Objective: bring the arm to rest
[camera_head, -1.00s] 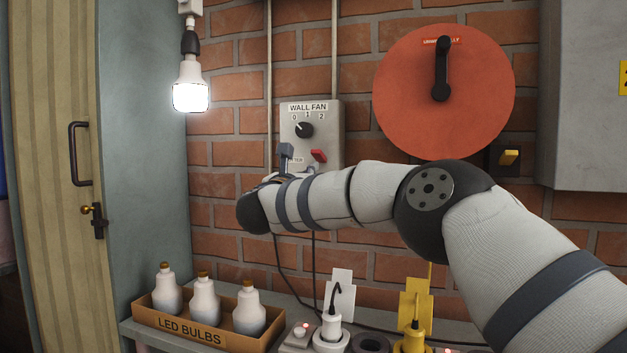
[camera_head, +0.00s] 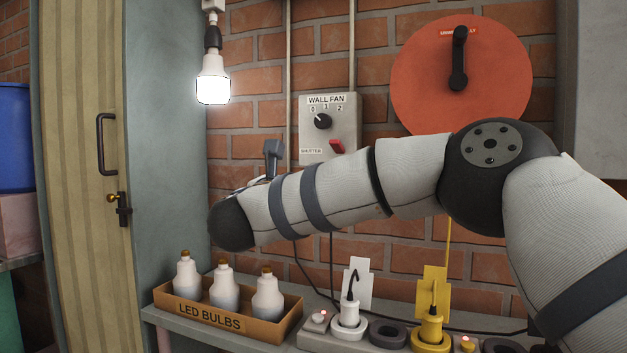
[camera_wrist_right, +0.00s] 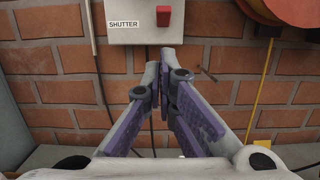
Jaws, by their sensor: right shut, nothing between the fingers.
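My right arm (camera_head: 410,178) comes in from the right in the head view and stretches left across the front of the brick wall. Its gripper is mostly hidden behind the wrist there. In the right wrist view my right gripper (camera_wrist_right: 165,62) is shut and empty, its fingertips together just below the wall fan control box (camera_wrist_right: 135,30). That box also shows in the head view (camera_head: 348,108), with a black knob and a red shutter switch (camera_head: 337,146). My left gripper is in neither view.
A shelf below the arm bears a box of LED bulbs (camera_head: 228,325), a white plug (camera_head: 348,315) and a yellow plug (camera_head: 431,328). A round red plate (camera_head: 425,85) with a black handle is on the wall. A lit bulb (camera_head: 212,88) hangs at upper left.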

